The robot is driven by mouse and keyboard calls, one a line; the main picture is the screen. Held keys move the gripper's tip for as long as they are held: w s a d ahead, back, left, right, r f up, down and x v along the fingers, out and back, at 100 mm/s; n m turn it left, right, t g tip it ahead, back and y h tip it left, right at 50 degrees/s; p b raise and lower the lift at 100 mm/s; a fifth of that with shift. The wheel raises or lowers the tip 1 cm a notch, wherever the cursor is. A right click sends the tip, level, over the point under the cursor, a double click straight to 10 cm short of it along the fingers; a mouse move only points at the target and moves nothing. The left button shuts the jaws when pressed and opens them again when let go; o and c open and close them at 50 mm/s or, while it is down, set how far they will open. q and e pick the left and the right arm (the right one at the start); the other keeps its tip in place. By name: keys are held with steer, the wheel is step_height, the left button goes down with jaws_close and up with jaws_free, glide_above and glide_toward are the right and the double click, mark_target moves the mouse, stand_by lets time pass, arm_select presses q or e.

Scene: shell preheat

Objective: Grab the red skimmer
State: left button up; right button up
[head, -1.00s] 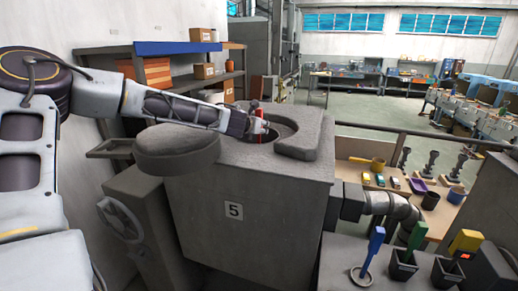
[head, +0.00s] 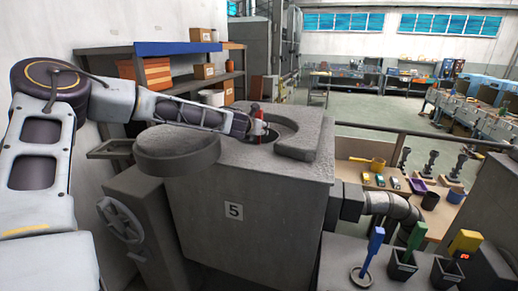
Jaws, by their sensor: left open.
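A red upright piece, which looks like the handle of the red skimmer (head: 256,107), stands at the round opening on top of the grey furnace block marked 5 (head: 280,200). Its lower end is hidden by my gripper and the rim. My left gripper (head: 258,128) is at this red piece, with its fingers open beside or around it; I cannot tell whether they touch it. My left arm reaches in from the left above the block. My right gripper is not in view.
A round grey lid (head: 177,150) sits left of the opening, and a raised curved rim (head: 302,146) stands right of it. Blue (head: 375,243), green (head: 416,237) and yellow (head: 466,241) handled tools stand in holders at the lower right. A wooden table (head: 352,175) holds small items.

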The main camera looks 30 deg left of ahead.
arm_select(q)
steer(key=shift+x, duration=0.9)
steer(key=shift+c, duration=0.3)
jaws_close()
